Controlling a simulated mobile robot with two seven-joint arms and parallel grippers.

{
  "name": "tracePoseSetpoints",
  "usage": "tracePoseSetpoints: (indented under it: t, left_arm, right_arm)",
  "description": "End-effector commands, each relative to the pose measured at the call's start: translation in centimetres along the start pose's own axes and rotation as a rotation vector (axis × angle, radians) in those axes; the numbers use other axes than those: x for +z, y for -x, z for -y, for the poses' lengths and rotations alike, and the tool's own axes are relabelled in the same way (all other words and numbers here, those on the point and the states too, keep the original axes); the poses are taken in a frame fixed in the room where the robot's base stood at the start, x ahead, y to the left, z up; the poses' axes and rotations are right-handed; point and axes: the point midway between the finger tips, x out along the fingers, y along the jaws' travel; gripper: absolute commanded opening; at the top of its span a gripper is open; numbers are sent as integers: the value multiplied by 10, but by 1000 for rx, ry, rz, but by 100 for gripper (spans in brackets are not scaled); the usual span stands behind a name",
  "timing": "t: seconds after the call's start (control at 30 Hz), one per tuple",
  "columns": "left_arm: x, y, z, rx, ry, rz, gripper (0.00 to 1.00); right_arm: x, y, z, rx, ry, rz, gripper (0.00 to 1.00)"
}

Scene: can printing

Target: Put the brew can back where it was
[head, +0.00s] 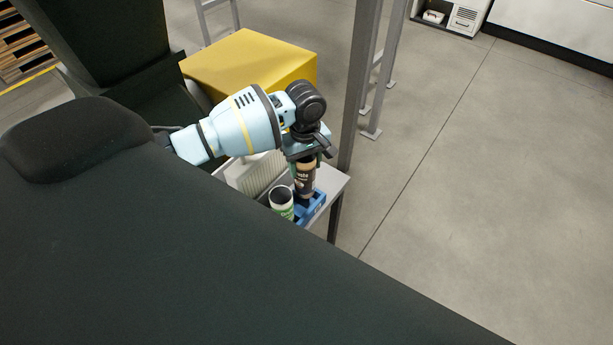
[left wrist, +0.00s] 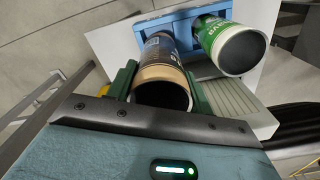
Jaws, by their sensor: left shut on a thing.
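The brew can (head: 305,176), dark with a tan band near its top, stands upright in my left gripper (head: 305,160). In the left wrist view the same can (left wrist: 161,72) shows between the green fingers of the left gripper (left wrist: 163,88), which is shut on it. Its lower end is at a blue rack (head: 316,207); I cannot tell whether it rests on the rack's base. The rack also shows in the left wrist view (left wrist: 142,35). My right gripper is not in view.
A white and green can (head: 282,204) stands left of the brew can, close to it. A grey table (head: 336,184) carries the rack beside a ribbed surface (head: 252,174). A yellow box (head: 248,62) is farther back.

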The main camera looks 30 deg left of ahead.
Motion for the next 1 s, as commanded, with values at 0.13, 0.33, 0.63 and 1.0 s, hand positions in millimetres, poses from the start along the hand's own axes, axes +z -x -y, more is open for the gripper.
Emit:
tracePoseSetpoints:
  t: [0.13, 0.33, 0.63, 1.0]
  left_arm:
    - [0, -1, 0, 2, -1, -1, 27]
    - [0, -26, 1, -4, -1, 0, 27]
    - [0, -51, 0, 2, -1, -1, 27]
    - [0, -54, -1, 3, -1, -1, 27]
  right_arm:
    - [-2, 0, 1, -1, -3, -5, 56]
    - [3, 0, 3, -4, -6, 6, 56]
    - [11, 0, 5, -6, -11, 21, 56]
    - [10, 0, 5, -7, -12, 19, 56]
